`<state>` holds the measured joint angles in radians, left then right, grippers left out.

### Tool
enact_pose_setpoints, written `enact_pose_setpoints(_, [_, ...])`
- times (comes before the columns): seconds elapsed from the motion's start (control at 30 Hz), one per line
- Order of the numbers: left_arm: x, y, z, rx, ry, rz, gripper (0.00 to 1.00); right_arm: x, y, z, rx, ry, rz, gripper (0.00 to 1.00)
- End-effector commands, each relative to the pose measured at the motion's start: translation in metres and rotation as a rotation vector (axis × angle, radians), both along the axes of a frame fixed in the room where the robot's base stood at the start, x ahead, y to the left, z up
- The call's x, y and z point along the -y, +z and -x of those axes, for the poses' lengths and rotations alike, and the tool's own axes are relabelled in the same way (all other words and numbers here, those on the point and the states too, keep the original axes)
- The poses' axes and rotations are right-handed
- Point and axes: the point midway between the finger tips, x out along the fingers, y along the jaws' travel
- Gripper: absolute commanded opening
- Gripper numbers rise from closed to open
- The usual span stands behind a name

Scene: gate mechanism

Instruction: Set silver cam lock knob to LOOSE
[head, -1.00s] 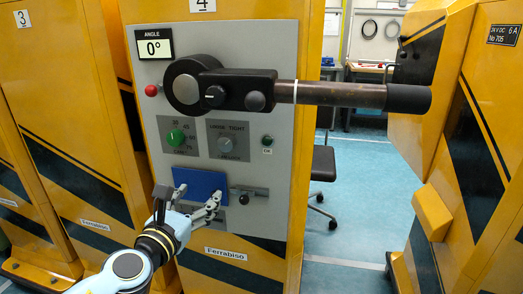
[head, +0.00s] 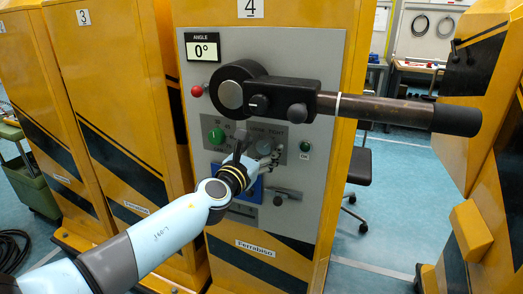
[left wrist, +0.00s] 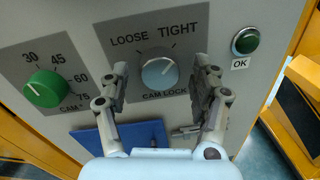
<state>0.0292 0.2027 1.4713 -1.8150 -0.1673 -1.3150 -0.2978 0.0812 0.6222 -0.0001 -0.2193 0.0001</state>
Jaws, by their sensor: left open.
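The silver cam lock knob (left wrist: 159,73) sits on a grey plate (left wrist: 150,40) marked LOOSE at left and TIGHT at right. Its pointer line appears to lean up and right, toward TIGHT. In the head view the knob (head: 264,147) is partly hidden by my left gripper (head: 262,151). In the left wrist view my left gripper (left wrist: 161,76) is open, with one finger on either side of the knob. I see gaps between fingers and knob, and cannot tell the depth between them. My right gripper is not in view.
A green cam knob (left wrist: 44,88) is left of the plate, and a green OK lamp (left wrist: 245,40) is right. A blue panel (left wrist: 130,138) lies below. A large black handle with a brown bar (head: 385,108) juts right above.

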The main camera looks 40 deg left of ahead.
Motion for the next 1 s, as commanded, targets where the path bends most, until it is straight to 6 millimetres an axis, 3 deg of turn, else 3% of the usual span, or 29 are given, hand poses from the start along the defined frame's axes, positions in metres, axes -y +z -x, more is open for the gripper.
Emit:
enact_pose_setpoints(0.27, [-0.0004,0.0003,-0.0025,0.000,0.000,0.000,0.64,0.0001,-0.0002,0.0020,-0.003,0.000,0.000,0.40])
enact_pose_setpoints(0.7, [-0.0003,0.0002,-0.0022,0.000,0.000,0.000,0.09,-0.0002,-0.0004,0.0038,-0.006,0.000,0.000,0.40])
enact_pose_setpoints(1.0, [-0.0003,-0.0007,-0.0021,0.008,0.000,0.035,0.08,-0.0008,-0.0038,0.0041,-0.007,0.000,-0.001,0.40])
